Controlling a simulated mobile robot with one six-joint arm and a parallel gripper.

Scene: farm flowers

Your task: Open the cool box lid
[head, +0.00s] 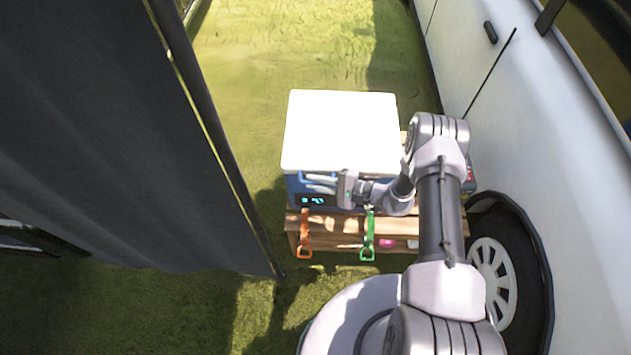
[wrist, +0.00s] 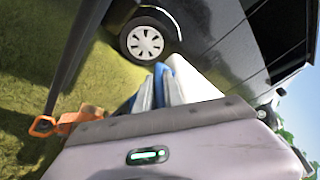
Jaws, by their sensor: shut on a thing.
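The cool box has a blue body (head: 294,188) with a lit cyan display and a broad white lid (head: 340,130). It stands on a wooden crate. The lid lies over the body and looks closed; a slight lift cannot be ruled out. My gripper (head: 318,183) is at the front of the box, just under the lid's front edge, with its fingers pointing left. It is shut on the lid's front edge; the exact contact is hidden.
The wooden crate (head: 335,226) has an orange strap (head: 304,240) and a green strap (head: 368,235) in front. A white vehicle (head: 530,150) stands close on the right. A dark cloth panel (head: 120,130) with a pole is on the left. Grass behind the box is clear.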

